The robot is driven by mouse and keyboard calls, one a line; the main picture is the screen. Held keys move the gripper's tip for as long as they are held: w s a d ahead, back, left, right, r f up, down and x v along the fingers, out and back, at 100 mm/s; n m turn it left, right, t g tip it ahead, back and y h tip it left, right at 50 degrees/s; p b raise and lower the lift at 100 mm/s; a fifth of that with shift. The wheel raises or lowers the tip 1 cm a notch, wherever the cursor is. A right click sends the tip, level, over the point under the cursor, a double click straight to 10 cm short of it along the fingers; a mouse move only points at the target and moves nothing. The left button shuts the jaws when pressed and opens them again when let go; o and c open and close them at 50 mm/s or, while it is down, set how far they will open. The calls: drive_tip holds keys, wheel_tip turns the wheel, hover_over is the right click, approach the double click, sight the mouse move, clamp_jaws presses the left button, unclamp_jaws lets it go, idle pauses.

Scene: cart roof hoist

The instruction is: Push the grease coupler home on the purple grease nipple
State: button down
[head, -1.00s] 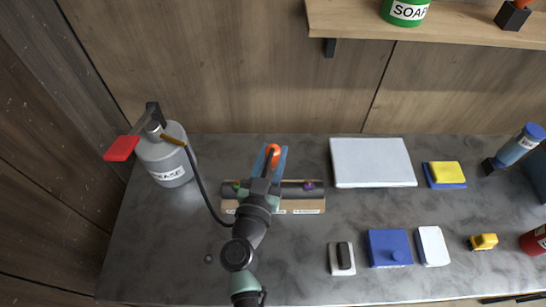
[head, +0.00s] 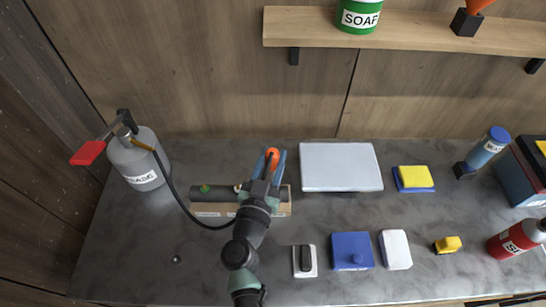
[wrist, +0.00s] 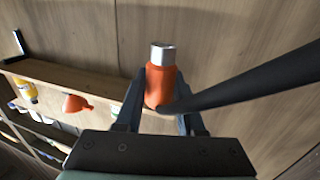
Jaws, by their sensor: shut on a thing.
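My gripper (head: 270,163) is shut on the orange grease coupler (head: 272,153). In the wrist view the coupler (wrist: 160,87) sits between both fingers, its silver end (wrist: 163,54) pointing up in the picture, clear of any nipple there. A black hose (wrist: 250,78) runs from it to the right. In the head view a dark grey bar (head: 221,192) lies on a tan block (head: 222,208), with a green nipple (head: 205,188) near its left end. My gripper is over the bar's right end. The purple nipple does not show now; my gripper and wrist cover that part.
The grease canister (head: 140,160) with a red handle stands at left, its hose (head: 177,196) looping to my gripper. A white panel (head: 341,168) lies close on the right. A wooden shelf (head: 400,28) overhangs the back.

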sight(273, 173)
drive_tip(key=shift+r+p, duration=0.1)
drive_tip(key=shift+p, duration=0.3)
wheel_tip(273, 173, down, 6)
drive_tip(key=b, duration=0.5)
drive_tip(key=shift+p, duration=0.85)
idle(1.2)
drive_tip(key=shift+f+b, duration=1.25)
drive_tip(key=shift+f, duration=0.3)
drive_tip(key=shift+c, duration=2.2)
unclamp_jaws()
drive_tip(key=shift+s, duration=0.15)
